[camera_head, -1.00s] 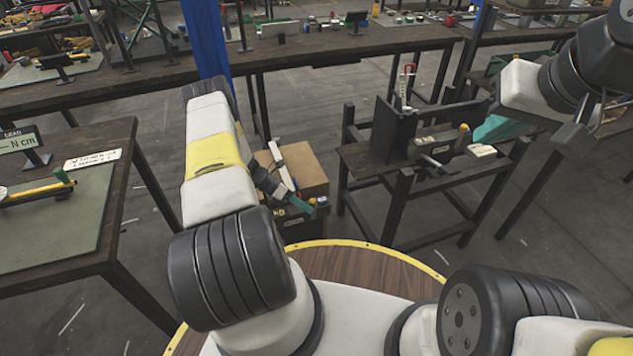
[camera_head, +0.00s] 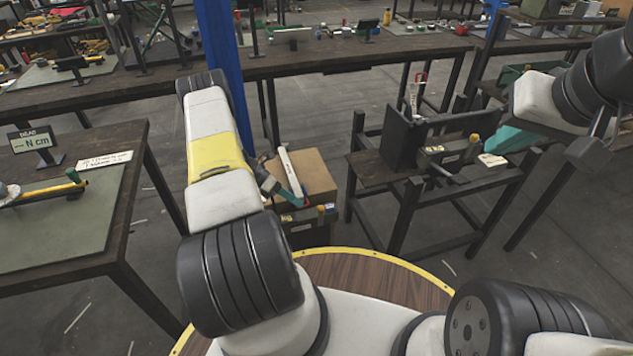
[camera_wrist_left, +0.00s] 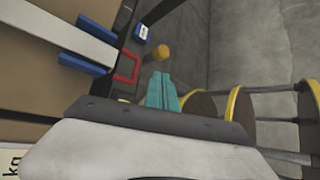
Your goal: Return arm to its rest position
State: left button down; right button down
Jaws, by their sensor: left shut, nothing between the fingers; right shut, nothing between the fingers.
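My left arm comes in from the left, and its gripper (camera_head: 294,190) hangs in front of a cardboard box (camera_head: 313,172) with a white strip. In the left wrist view its teal fingers (camera_wrist_left: 161,91) are together with nothing between them. The box with its blue-clipped strip is at upper left there; whether the fingers touch anything is unclear. My right arm reaches in at top right. Its dark end piece (camera_head: 588,152) is near the black bench stand, shut and empty; its fingertips are hard to make out. A teal shape (camera_head: 512,140) lies beside it.
A dark bench (camera_head: 375,172) with a black fixture stands at centre right. A table with a green mat (camera_head: 62,230) is at left. A long workbench (camera_head: 330,58) and a blue post (camera_head: 218,45) are behind.

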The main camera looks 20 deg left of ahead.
pick_arm(q)
jog(key=shift+s+a, duration=0.1)
dwell(0.3)
jog(key=d+r+m+y, duration=0.3)
jog(key=r+m, duration=0.3)
jog(key=r, duration=1)
jog(key=d+r+m+y, duration=0.2)
jog(key=d+r+m, duration=0.35)
jog(key=r, duration=1.05)
jog(key=s+d+r+m+t+y, duration=0.2)
jog(key=s+d+r+m, duration=0.1)
jog(key=s+r+m, duration=0.75)
jog(key=s+d+r+m+t, duration=0.1)
jog(key=s+r+m, duration=0.2)
jog(key=s, duration=0.3)
jog(key=s+d+r+m+t+y, duration=0.1)
jog(key=s+r+m+t, duration=0.1)
jog(key=s, duration=0.4)
jog(key=shift+s+d+r+m+t+y, duration=0.2)
jog(key=shift+d+r+m+t+y, duration=0.1)
jog(key=shift+r+m, duration=0.4)
jog(key=shift+r, duration=0.1)
